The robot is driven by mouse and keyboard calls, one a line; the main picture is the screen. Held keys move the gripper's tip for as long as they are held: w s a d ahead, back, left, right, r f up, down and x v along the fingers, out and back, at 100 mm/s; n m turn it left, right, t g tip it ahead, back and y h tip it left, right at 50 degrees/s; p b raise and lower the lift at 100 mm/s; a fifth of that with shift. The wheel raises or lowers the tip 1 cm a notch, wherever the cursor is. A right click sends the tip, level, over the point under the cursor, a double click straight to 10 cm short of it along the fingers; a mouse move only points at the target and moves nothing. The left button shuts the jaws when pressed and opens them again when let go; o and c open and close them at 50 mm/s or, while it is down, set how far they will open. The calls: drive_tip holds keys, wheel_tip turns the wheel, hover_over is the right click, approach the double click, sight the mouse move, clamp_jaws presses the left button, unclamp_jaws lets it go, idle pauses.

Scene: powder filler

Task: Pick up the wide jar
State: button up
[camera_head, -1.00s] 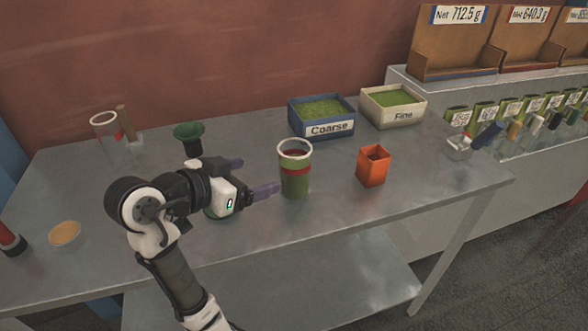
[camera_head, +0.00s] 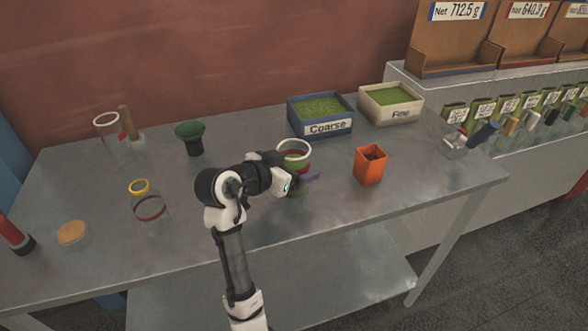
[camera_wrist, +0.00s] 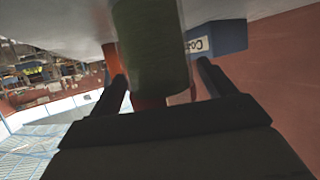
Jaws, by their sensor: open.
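The wide jar (camera_head: 296,158) stands upright on the steel table, a white-rimmed clear jar with green contents and a red band. My gripper (camera_head: 308,179) is at its front side, and my wrist hides much of its body. In the wrist view the green jar (camera_wrist: 150,45) lies between my two open fingers (camera_wrist: 161,75), one on each side. I cannot tell whether either finger touches it.
An orange square cup (camera_head: 370,165) stands just right of the jar. The Coarse box (camera_head: 322,128) and Fine box (camera_head: 400,115) are behind. A green funnel (camera_head: 190,133) and a yellow-rimmed jar (camera_head: 148,208) stand to the left. The front right of the table is clear.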

drive_tip(key=shift+w+f, duration=0.1)
drive_tip(key=shift+w, duration=0.05)
drive_tip(key=c, duration=1.2)
